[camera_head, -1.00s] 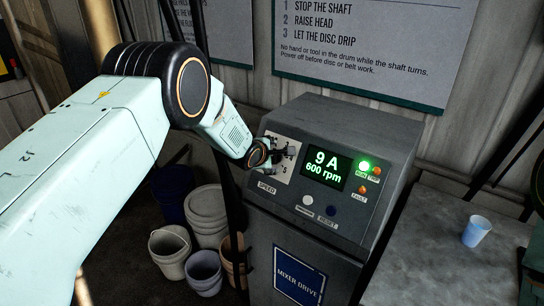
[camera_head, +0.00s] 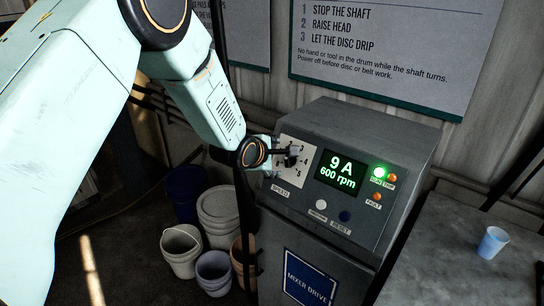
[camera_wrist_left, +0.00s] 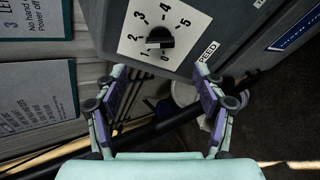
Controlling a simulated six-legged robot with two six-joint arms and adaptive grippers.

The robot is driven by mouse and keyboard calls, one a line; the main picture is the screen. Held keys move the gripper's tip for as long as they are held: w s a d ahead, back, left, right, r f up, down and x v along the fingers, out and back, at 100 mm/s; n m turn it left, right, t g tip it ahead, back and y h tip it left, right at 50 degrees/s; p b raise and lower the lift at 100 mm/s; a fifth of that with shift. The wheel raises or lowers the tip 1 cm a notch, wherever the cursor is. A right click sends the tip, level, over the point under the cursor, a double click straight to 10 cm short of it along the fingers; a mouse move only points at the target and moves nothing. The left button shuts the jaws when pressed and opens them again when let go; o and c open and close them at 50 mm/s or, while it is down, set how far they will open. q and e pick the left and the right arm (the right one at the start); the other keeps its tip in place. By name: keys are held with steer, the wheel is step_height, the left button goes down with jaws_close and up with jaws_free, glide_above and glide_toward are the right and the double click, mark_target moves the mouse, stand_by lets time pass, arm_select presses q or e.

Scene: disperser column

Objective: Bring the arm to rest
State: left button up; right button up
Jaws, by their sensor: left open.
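My left gripper (camera_head: 272,160) is open and empty, just left of the speed dial plate on the mixer drive cabinet (camera_head: 375,130). In the left wrist view its two fingers (camera_wrist_left: 160,80) are spread apart, short of the black speed knob (camera_wrist_left: 160,40), with nothing between them. The knob sits on a white plate numbered 0 to 5; in the head view the knob (camera_head: 292,158) is partly confused with the gripper tips. The display (camera_head: 341,172) reads 9 A and 600 rpm, and a green lamp (camera_head: 379,172) is lit. My right gripper is not in view.
Several buckets (camera_head: 181,250) stand on the floor left of the cabinet, below my left arm. A grey table (camera_head: 440,265) with a blue cup (camera_head: 493,242) stands at the right. Instruction signs (camera_head: 390,60) hang on the wall behind.

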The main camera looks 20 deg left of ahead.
arm_select(q)
steer(key=shift+v, duration=0.85)
steer(key=shift+w+f, duration=0.1)
steer(key=s+f+m+g+b, duration=0.5)
steer(key=s+f+m+b, duration=0.5)
steer(key=s+f, duration=1.2)
steer(key=s+f+m+g+y+b, duration=0.1)
steer(key=s+f+m+g+b, duration=0.5)
steer(key=s+f, duration=1.6)
steer(key=s+m+b, duration=0.3)
steer(key=m+b, duration=0.1)
steer(key=shift+s+f, duration=0.15)
steer(key=shift+f, duration=0.1)
steer(key=shift+d, duration=0.1)
steer(key=shift+c, duration=0.4)
